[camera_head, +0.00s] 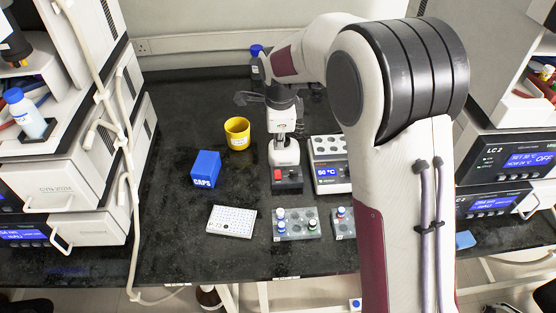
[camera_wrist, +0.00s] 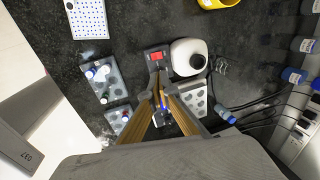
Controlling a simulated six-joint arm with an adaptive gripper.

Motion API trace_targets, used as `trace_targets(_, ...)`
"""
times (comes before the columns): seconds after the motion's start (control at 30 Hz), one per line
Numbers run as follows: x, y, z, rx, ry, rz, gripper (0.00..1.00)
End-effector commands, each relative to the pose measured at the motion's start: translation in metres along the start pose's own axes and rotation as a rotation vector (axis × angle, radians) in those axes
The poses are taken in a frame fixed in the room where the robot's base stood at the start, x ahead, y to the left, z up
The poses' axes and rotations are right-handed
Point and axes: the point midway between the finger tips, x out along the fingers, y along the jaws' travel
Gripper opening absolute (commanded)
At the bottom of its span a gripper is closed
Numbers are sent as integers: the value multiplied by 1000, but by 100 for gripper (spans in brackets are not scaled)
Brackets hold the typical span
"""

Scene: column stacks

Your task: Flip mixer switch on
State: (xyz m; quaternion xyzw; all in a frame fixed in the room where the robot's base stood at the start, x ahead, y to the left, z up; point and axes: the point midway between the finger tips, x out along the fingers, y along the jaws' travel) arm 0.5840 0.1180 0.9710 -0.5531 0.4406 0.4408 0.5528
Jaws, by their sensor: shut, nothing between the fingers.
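The mixer (camera_head: 286,154) is a rounded white unit on a dark base at the middle of the bench. Its red switch (camera_head: 278,175) is at the front of the base. In the wrist view the white mixer body (camera_wrist: 188,57) and the red switch (camera_wrist: 157,57) show just ahead of my fingertips. My gripper (camera_wrist: 159,72) is shut and empty, its fingers converging close to the switch. I cannot tell whether the fingertips touch it. In the head view my wrist hangs over the mixer and the fingertips are hard to make out. The on or off position of the switch is unclear.
A heating block (camera_head: 329,164) reading 50 °C stands right of the mixer. Tube racks (camera_head: 296,232) lie in front. A blue CAPS box (camera_head: 205,169), a yellow cup (camera_head: 237,133) and a white well plate (camera_head: 231,222) are to the left. The bench's left part is mostly clear.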

Motion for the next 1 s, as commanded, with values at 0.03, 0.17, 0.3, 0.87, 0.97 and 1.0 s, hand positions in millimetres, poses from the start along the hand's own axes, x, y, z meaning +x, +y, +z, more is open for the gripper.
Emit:
trace_targets(0.03, 0, -2, 0, 0, 0, 0, 0)
trace_targets(0.17, -1, -2, 0, 0, 0, 0, 0)
trace_targets(0.3, 0, -2, 0, 1, 0, 0, 0)
trace_targets(0.87, 36, -1, -1, 1, 1, 4, 0)
trace_targets(0.97, 50, -1, -1, 1, 1, 4, 0)
trace_targets(1.0, 55, -1, -1, 1, 1, 4, 0)
